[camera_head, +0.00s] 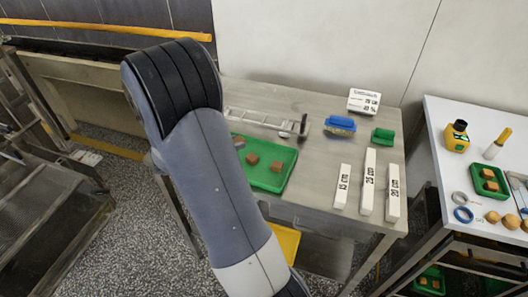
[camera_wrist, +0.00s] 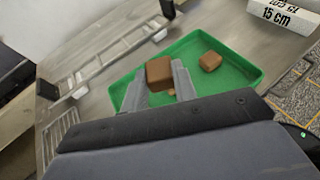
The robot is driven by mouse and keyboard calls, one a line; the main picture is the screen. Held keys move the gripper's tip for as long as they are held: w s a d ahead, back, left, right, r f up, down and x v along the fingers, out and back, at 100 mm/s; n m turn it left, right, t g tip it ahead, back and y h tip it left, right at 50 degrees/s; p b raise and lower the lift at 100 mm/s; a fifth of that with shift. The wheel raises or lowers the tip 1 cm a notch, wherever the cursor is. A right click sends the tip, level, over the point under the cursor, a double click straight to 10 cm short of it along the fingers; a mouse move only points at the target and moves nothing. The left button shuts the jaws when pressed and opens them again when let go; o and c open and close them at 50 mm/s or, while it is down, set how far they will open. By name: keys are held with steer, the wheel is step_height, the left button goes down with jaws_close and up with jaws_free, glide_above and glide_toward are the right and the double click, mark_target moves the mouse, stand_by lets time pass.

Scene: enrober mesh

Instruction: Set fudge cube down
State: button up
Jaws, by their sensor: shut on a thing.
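My gripper (camera_wrist: 158,76) is shut on a brown fudge cube (camera_wrist: 159,71) in the wrist view, with a grey finger on each side of it. The held cube shows over the green tray (camera_wrist: 240,75); whether it touches the tray floor I cannot tell. Another fudge cube (camera_wrist: 210,61) lies in the tray to the right. A small brown bit (camera_wrist: 171,92) shows between the fingers, mostly hidden. In the head view the green tray (camera_head: 268,181) stands on the table, with brown cubes (camera_head: 277,167) in it. My arm covers the tray's left part there, and my gripper cannot be made out.
A ladder-like metal frame (camera_head: 262,120) lies behind the tray. White length blocks (camera_head: 368,182), a blue object (camera_head: 340,125), a small green object (camera_head: 382,135) and a white labelled box (camera_head: 363,101) stand to the right. A white table (camera_head: 455,110) stands farther right.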

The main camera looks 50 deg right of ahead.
steer(key=shift+w+d, duration=0.1)
steer(key=shift+d, duration=0.2)
steer(key=shift+f+p, duration=0.3)
steer(key=shift+f, duration=4.5)
steer(key=shift+f, duration=0.1)
steer(key=o, duration=0.8)
steer(key=shift+r, duration=0.2)
steer(key=b+v, duration=0.1)
steer(key=v, duration=1.1)
steer(key=shift+f, duration=0.1)
